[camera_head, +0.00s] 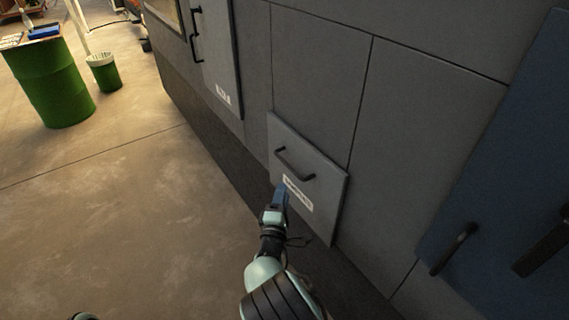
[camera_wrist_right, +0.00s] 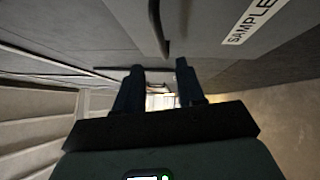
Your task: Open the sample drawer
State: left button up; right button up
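The sample drawer (camera_head: 327,191) is a grey panel low in the machine's wall, with a white label and a dark bar handle (camera_head: 295,166). Its front stands slightly proud of the wall around it; I cannot tell whether it is pulled out at all. My right gripper (camera_head: 281,191) is just below and left of the handle, in front of the label. In the right wrist view my gripper (camera_wrist_right: 159,66) is open with nothing between its fingers. The handle (camera_wrist_right: 158,28) lies just beyond the fingertips, lined up with the gap. The "SAMPLE" label (camera_wrist_right: 254,20) is at upper right. My left gripper is not in view.
A grey door (camera_head: 213,50) with a dark handle is to the left on the same wall. A blue panel (camera_head: 500,190) with dark handles is at the right. A green barrel (camera_head: 52,82) and a green bin (camera_head: 104,74) stand far left. The floor between is clear.

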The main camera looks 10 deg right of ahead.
aim_at(289, 166)
jog(key=p+x, duration=0.1)
jog(key=x, duration=1)
jog(key=shift+w+d, duration=0.1)
jog(key=shift+w, duration=0.25)
grip_shut()
